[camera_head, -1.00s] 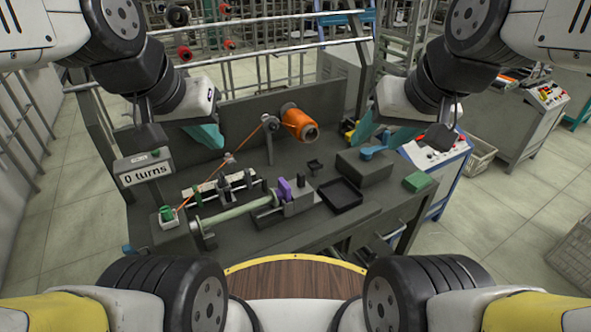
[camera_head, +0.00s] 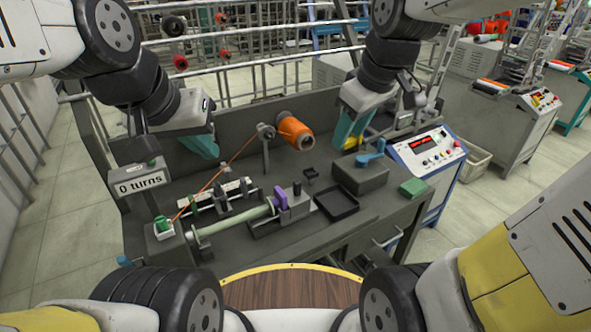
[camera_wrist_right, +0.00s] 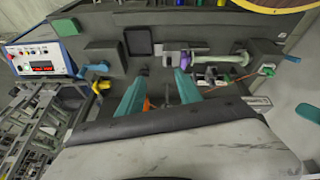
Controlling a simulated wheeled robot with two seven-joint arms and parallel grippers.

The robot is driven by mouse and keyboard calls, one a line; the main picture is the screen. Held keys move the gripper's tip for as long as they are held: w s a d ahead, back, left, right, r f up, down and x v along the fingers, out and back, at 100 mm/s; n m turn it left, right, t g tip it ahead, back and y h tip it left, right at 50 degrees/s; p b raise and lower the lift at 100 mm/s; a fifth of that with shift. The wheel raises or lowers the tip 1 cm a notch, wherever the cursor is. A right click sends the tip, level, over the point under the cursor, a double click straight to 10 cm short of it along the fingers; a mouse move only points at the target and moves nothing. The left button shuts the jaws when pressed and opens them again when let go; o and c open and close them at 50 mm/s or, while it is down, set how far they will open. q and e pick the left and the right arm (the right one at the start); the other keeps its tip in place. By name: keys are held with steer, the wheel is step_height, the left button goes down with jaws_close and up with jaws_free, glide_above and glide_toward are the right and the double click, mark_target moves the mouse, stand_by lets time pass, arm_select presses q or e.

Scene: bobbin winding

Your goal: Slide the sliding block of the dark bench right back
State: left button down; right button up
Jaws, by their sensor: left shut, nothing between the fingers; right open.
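The dark bench (camera_head: 225,262) stands in front of me. Its sliding block (camera_head: 296,203) is grey, with a dark peg on top and a purple part (camera_head: 281,198) at its left side. A pale green rod (camera_head: 236,219) lies to the left of the purple part. In the right wrist view the purple part (camera_wrist_right: 184,59) shows beyond the fingertips. My right gripper (camera_head: 350,130) is open and empty, above the back right of the bench, apart from the block; its teal fingers also show in the right wrist view (camera_wrist_right: 158,88). My left gripper (camera_head: 203,146) is shut and empty above the back left.
A black tray (camera_head: 337,201) lies right of the block. A dark box (camera_head: 360,176) with a blue handle and a green block (camera_head: 413,187) are farther right. An orange spool (camera_head: 296,131) with a thread stands at the back. A counter (camera_head: 139,180) reads 0 turns.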

steer(key=w+a+f+n+g, duration=0.2)
steer(key=w+a+f+n, duration=0.2)
steer(key=w+f+n, duration=0.3)
steer(key=n+g+h, duration=0.2)
steer(key=n, duration=0.7)
glide_above(297, 182)
step_height(297, 182, down, 10)
steer(key=shift+f, duration=0.1)
step_height(297, 182, down, 8)
steer(key=shift+r, duration=0.15)
steer(key=shift+c, duration=0.2)
jaws_close()
steer(key=shift+w, duration=0.1)
